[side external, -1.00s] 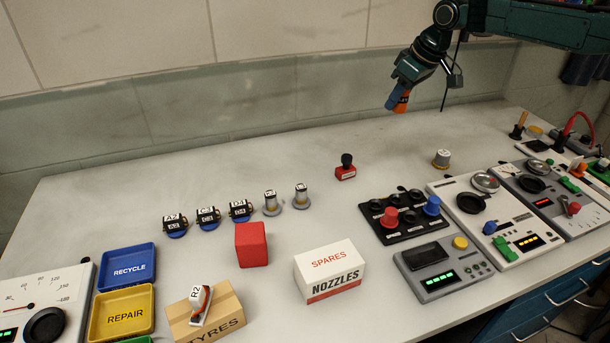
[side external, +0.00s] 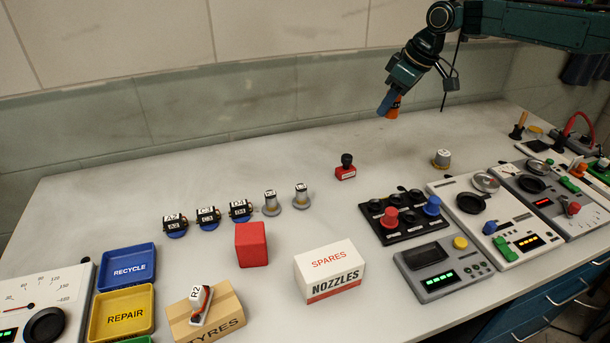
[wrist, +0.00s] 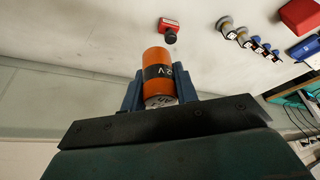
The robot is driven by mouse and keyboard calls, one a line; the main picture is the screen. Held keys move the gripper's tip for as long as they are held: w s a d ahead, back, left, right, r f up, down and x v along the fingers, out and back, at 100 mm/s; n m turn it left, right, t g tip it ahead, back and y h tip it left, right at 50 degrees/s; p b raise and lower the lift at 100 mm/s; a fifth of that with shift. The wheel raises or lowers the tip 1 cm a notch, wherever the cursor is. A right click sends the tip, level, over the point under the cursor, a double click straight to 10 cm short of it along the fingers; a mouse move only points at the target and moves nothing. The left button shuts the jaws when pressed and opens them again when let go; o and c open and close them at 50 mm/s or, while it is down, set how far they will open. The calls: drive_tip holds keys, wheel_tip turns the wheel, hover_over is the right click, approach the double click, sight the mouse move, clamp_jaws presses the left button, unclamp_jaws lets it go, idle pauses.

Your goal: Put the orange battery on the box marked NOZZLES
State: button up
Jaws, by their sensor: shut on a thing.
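The orange battery (wrist: 157,66) has a dark band and sits between the blue fingers of my gripper (wrist: 158,88) in the wrist view. In the side view my gripper (side external: 388,104) is shut on the battery (side external: 394,108), high above the back of the bench. The white box marked NOZZLES (side external: 329,270) stands at the front middle of the bench; its top reads SPARES and is bare. The gripper is behind the box and to its right, well apart from it.
A red cube (side external: 251,244) stands left of the box. A red stamp with a black knob (side external: 346,168) stands between the gripper and the box. A black knob panel (side external: 402,214) and grey consoles (side external: 442,268) are to the right.

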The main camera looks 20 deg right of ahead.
drive_tip(key=s+a+f+n+g+y, duration=0.2)
drive_tip(key=s+a+f+n+g, duration=0.1)
drive_tip(key=s+a+n, duration=1)
drive_tip(key=n+g+h, duration=0.2)
drive_tip(key=n+g, duration=0.2)
drive_tip(key=n, duration=0.3)
hover_over(324, 269)
drive_tip(key=w+d, duration=0.1)
drive_tip(key=f, duration=0.1)
drive_tip(key=shift+f, duration=2.05)
drive_tip(key=shift+d+f, duration=0.1)
drive_tip(key=shift+f, duration=1.9)
drive_tip(key=shift+f, duration=0.1)
drive_tip(key=o, duration=1)
drive_tip(key=shift+o, duration=0.2)
